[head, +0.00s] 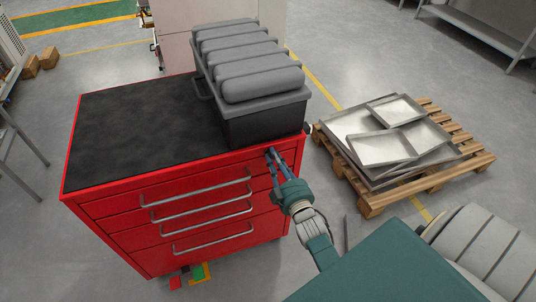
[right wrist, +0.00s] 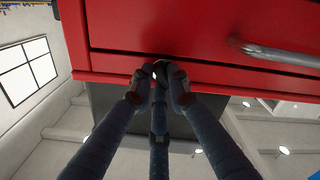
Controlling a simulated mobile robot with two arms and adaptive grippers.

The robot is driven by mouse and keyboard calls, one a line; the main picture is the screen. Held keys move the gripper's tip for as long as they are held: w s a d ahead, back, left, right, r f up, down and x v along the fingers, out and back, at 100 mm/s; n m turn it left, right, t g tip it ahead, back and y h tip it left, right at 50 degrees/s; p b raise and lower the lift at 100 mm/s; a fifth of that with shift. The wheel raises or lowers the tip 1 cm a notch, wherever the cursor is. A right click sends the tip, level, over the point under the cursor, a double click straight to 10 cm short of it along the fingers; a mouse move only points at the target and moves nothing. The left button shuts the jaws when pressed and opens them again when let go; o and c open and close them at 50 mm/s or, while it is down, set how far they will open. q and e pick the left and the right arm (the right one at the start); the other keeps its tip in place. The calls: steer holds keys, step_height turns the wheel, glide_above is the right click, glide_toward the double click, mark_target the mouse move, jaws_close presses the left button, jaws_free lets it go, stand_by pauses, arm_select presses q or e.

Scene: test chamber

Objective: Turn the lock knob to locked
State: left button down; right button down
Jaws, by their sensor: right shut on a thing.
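The red tool cabinet (head: 112,207) stands in front of me with several drawers and long grey handles. The lock knob (right wrist: 160,64) is a small dark round piece on the cabinet's red front, in the right wrist view. My right gripper (right wrist: 160,82) is shut on the knob, with fingers on either side of it. In the head view the right gripper (head: 270,155) touches the cabinet's upper right front corner and hides the knob. The knob's turned position cannot be made out. My left gripper is not in view.
A black case with a ribbed grey top (head: 262,122) stands on the cabinet's right end. A wooden pallet (head: 372,203) with metal trays (head: 380,150) lies on the floor at right. The cabinet's black top (head: 125,130) is clear at left.

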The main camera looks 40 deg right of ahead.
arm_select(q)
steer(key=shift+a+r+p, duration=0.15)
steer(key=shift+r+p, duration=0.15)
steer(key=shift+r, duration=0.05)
arm_select(e)
steer(key=shift+s+a+f+m, duration=0.1)
steer(key=shift+f+m, duration=0.1)
steer(key=shift+m, duration=1.55)
steer(key=shift+s+f+m, duration=0.1)
steer(key=shift+f+m, duration=0.05)
steer(key=shift+m, duration=1.6)
steer(key=c, duration=1.9)
jaws_free()
steer(key=shift+o, duration=1.2)
steer(key=shift+s+r, duration=0.1)
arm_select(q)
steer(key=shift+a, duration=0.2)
arm_select(e)
steer(key=shift+s+r, duration=0.15)
steer(key=shift+r, duration=0.05)
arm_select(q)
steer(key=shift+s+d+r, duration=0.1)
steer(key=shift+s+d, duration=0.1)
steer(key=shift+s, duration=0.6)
arm_select(e)
steer(key=v, duration=1.1)
steer(key=shift+s, duration=0.4)
